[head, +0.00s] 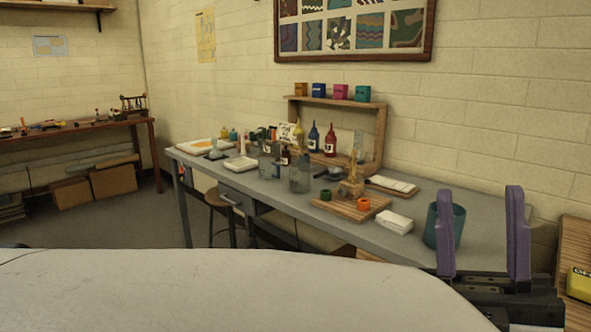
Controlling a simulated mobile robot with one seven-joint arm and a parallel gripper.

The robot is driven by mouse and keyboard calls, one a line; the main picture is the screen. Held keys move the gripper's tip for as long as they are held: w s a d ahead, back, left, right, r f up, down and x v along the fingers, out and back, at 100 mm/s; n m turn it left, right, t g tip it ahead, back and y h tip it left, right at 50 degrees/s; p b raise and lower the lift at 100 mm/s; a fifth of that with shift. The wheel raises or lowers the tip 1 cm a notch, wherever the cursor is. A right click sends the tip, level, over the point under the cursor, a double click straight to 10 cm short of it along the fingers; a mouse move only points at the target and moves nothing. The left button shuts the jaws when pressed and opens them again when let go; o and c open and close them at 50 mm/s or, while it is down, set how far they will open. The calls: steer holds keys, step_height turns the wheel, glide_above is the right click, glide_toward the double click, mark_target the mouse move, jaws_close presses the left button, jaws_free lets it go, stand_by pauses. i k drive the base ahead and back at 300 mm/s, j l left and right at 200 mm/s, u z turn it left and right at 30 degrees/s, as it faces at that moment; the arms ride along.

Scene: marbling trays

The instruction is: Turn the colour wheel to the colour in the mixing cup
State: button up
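My gripper (482,238) shows at the lower right with two purple fingers standing wide apart. I cannot make out a colour wheel in this view. I cannot tell which vessel is the mixing cup. A dark teal container (458,228) stands at the table's near right end, partly hidden behind the left finger. Two clear glass jars (299,177) stand mid-table. A wooden board (345,207) holds small green and orange round pieces (363,204) and a small wooden piece.
The grey worktable (418,222) runs along the brick wall. A wooden shelf (379,140) holds coloured boxes on top, with red and blue bottles (330,142) before it. Trays lie at the left end. Stools stand underneath. A pale surface fills the foreground.

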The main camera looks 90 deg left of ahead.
mark_target(183, 175)
steer(key=u, duration=3.4)
steer(key=i+j+z, duration=0.1)
steer(key=i+j, duration=0.6)
steer(key=i, duration=0.3)
steer(key=i+j+z, duration=0.1)
steer(key=i+j, duration=0.65)
steer(key=i, duration=0.25)
steer(key=i+j+z, duration=0.1)
steer(key=i+j, duration=0.8)
steer(key=i, duration=0.05)
